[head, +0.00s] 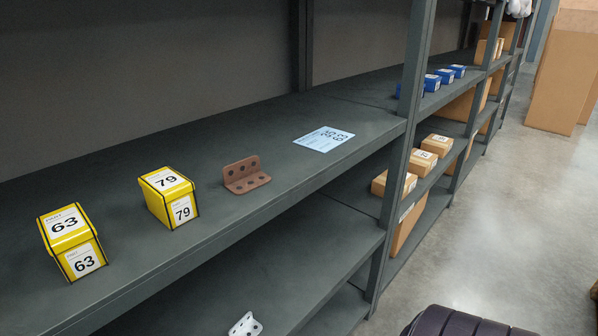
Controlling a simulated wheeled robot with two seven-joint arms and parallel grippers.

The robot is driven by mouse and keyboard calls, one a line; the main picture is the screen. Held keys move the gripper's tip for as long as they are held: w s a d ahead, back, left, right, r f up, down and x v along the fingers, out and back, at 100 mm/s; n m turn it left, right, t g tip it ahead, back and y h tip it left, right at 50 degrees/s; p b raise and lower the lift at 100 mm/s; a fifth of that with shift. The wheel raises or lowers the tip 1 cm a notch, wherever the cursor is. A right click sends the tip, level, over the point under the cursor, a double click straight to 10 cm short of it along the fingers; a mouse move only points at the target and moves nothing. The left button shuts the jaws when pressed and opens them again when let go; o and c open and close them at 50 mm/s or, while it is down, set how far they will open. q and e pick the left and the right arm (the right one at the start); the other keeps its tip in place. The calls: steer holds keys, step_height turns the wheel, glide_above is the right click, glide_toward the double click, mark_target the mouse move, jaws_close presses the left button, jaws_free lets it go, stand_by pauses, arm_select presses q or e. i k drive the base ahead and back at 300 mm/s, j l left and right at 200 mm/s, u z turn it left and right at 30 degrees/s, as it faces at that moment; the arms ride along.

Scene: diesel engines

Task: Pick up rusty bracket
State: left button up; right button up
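The rusty bracket (246,178) is a reddish-brown L-shaped piece with several dark holes. It lies on the grey shelf (235,228), with one flange flat and the other upright at the back. It stands between the yellow box marked 79 and a pale blue card. Nothing covers it.
Yellow boxes marked 63 (71,241) and 79 (169,197) stand left of the bracket. The pale blue card (324,139) lies to its right. A shelf post (411,110) rises further right. A dark ribbed object (455,322) is at bottom right.

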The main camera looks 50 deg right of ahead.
mark_target(242, 177)
steer(key=z, duration=1.25)
steer(key=l+u, duration=0.25)
steer(key=k+j, duration=0.05)
steer(key=j, duration=0.05)
